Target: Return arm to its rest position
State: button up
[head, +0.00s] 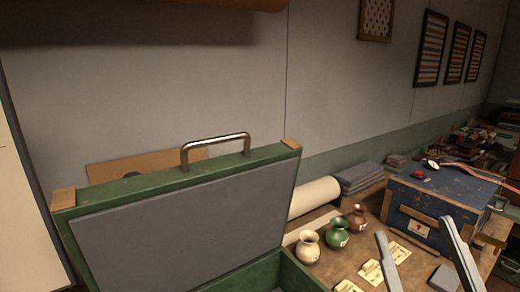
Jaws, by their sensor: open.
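My gripper (412,228) shows at the lower right as two grey fingers pointing up. The fingers stand wide apart with nothing between them. They are in front of the table and the blue box (440,205) in the picture. The rest of my arm is out of the frame below. I cannot tell how far the fingers are from the table top.
An open green case (180,180) with a raised lid and metal handle fills the lower left. Cream, green and brown vases (335,235) stand on the table beside several cards (372,272). A paper roll and folded grey cloth lie behind. A grey wall closes the back.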

jog(key=s+a+f+m+g, duration=0.1)
jog(key=s+f+g, duration=0.2)
jog(key=s+f, duration=0.45)
jog(key=s+f+m+g, duration=0.1)
jog(key=s+f+g, duration=0.3)
jog(key=f, duration=0.7)
jog(key=s+f+m+g+h, duration=0.2)
jog(key=s+f, duration=0.2)
jog(key=s, duration=0.4)
jog(key=s+f+m+g+h, duration=0.2)
jog(key=s+f, duration=0.3)
jog(key=s, duration=0.3)
jog(key=shift+s+f+m+h, duration=0.2)
jog(key=shift+s+m+h, duration=0.15)
jog(key=shift+m+h, duration=0.15)
jog(key=shift+d, duration=0.1)
